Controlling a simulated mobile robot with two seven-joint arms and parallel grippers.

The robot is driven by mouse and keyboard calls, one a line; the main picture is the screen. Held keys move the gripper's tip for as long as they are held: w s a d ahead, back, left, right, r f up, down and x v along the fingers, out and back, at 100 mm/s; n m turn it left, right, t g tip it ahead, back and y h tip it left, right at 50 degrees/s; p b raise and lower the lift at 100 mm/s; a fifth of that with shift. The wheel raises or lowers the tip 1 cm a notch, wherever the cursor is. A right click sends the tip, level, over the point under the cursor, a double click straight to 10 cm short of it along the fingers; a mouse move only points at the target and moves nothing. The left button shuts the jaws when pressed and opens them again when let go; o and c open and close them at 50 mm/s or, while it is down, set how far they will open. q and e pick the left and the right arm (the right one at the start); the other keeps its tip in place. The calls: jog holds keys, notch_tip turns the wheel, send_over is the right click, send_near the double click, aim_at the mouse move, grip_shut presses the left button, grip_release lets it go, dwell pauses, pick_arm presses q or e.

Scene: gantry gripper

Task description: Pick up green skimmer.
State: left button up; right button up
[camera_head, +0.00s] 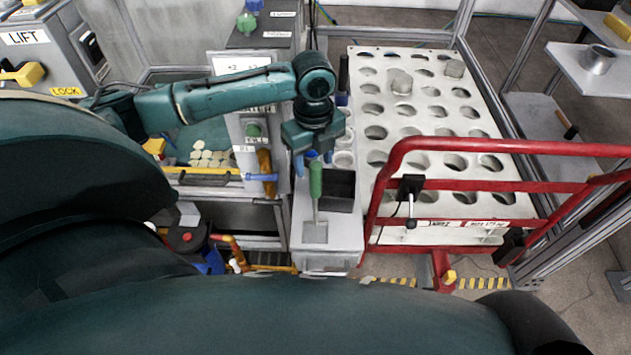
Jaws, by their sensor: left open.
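The green skimmer (315,181) stands upright on the narrow grey box-like stand in the middle of the view. Its green handle points up and its thin shaft runs down to a flat square end at the stand's front. My left gripper (313,162) reaches in from the left and points down, directly above the handle's top. Its fingers are open and appear to be around or just over the handle's upper end; I cannot tell if they touch it. My right gripper is not in view.
A red rail (500,187) stands right of the skimmer, before a white plate with rows of holes (430,120). A dark open bin (338,188) adjoins the skimmer. A control box (250,130) with an orange handle stands at its left.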

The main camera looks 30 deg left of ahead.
pick_arm(q)
jog(key=shift+d+f, duration=0.15)
jog(key=shift+f, duration=1.35)
jog(key=shift+d+f, duration=0.15)
jog(key=shift+f, duration=1.35)
jog(key=shift+c, duration=0.4)
jog(key=shift+r, duration=0.1)
grip_shut()
